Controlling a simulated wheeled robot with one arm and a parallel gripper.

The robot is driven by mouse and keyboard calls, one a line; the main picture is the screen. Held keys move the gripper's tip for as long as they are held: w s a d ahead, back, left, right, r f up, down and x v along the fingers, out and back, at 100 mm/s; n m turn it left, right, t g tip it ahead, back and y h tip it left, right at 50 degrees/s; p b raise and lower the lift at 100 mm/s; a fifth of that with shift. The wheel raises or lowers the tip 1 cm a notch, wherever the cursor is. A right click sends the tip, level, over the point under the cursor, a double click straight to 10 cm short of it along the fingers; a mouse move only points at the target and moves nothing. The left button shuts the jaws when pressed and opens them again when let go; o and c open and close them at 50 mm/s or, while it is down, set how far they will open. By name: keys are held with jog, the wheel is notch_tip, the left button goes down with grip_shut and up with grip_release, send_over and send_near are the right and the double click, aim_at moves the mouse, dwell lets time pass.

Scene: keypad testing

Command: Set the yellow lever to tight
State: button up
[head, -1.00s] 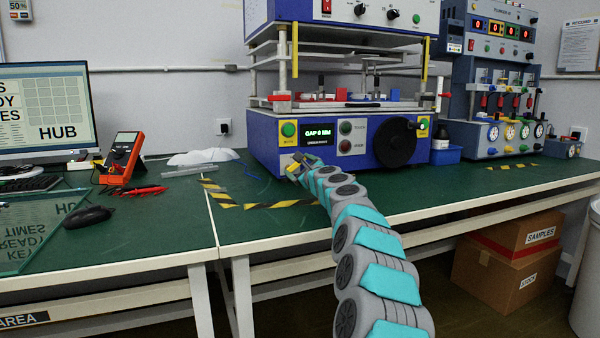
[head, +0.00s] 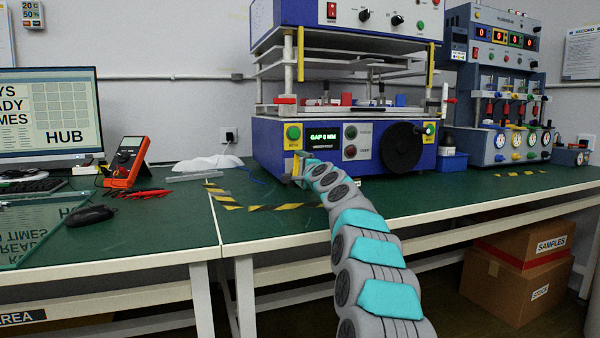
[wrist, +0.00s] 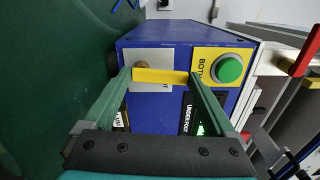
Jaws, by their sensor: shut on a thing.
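The yellow lever (wrist: 160,76) is a flat bar on a pale plate (wrist: 150,56) at the lower left of the blue machine's front. In the wrist view it spans the gap between my two green fingers, with a brass-coloured pivot near its left end. My gripper (wrist: 163,80) is shut on it. In the head view my gripper (head: 303,175) is at the machine's lower left corner, below a green button, and my wrist partly hides the lever (head: 297,169). The fingers partly cover a small label; I cannot read the lever's markings.
The green button (wrist: 228,69) sits close to the lever. The blue machine (head: 268,148) also carries a display reading GAP 0 MM (head: 323,136) and a black handwheel (head: 402,149). Yellow-black tape (head: 275,207) marks the green bench. A multimeter (head: 127,160) stands to the left.

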aim_at(295, 166)
jog(key=shift+a+f+n, duration=0.1)
jog(key=shift+a+n, duration=0.05)
jog(key=shift+n, duration=0.35)
jog(key=o, duration=1)
jog(key=shift+o, duration=0.2)
jog(key=shift+s+b, duration=0.1)
jog(key=shift+b, duration=0.2)
jog(key=shift+s+d+b, duration=0.2)
jog(key=shift+s+b, duration=0.2)
jog(key=shift+s, duration=0.3)
jog(key=shift+b+v, duration=0.35)
jog(key=shift+v, duration=0.45)
jog(key=b+v, duration=0.1)
jog(key=v, duration=0.2)
jog(key=shift+d, duration=0.1)
jog(key=shift+v, duration=0.8)
